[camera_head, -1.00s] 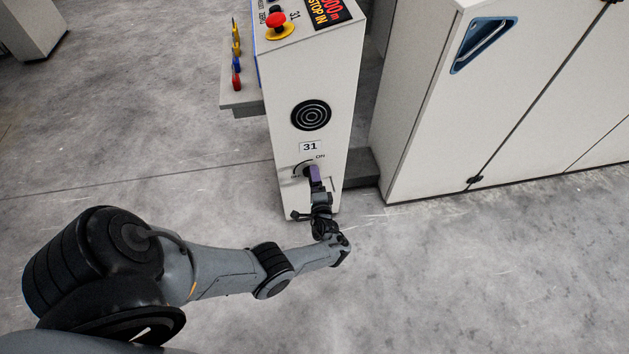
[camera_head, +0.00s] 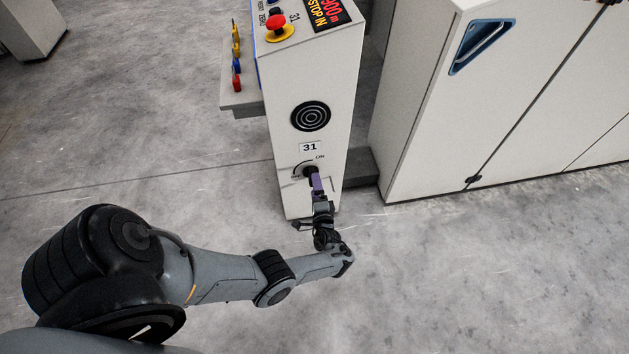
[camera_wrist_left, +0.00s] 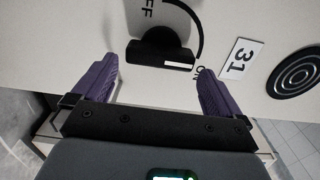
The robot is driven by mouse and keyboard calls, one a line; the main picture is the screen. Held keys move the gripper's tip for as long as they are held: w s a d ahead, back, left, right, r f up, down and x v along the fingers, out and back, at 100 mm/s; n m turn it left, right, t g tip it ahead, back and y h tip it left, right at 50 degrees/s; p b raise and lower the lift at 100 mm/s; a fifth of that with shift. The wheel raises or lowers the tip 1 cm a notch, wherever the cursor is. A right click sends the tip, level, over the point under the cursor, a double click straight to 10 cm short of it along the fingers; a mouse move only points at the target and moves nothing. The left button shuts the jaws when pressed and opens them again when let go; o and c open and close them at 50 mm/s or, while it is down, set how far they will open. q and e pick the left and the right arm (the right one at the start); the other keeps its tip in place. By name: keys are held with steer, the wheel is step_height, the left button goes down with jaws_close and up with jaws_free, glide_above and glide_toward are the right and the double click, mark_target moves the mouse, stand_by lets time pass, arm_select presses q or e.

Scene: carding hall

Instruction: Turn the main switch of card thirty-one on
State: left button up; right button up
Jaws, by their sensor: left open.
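The main switch is a black rotary knob (camera_head: 310,171) low on the front of the pale cabinet (camera_head: 332,88), below a plate marked 31 (camera_head: 310,147). In the left wrist view the knob (camera_wrist_left: 158,46) has a bar handle whose white-marked end lies toward the partly hidden ON lettering. OFF is at the top of that view. My left gripper (camera_head: 317,185) has purple fingers and is open just in front of the switch. In the left wrist view its fingers (camera_wrist_left: 157,88) stand apart, empty, with the knob ahead between them. Contact is not visible. My right gripper is out of view.
Above the switch are a round black ringed disc (camera_head: 311,116), a red and yellow stop button (camera_head: 278,27) and a lit display (camera_head: 328,14). A grey shelf (camera_head: 240,98) juts out left. A large pale cabinet (camera_head: 420,120) stands right. The foreground floor is clear.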

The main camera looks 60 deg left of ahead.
arm_select(q)
steer(key=v, duration=0.7)
steer(key=shift+d+p, duration=0.2)
steer(key=shift+p, duration=0.25)
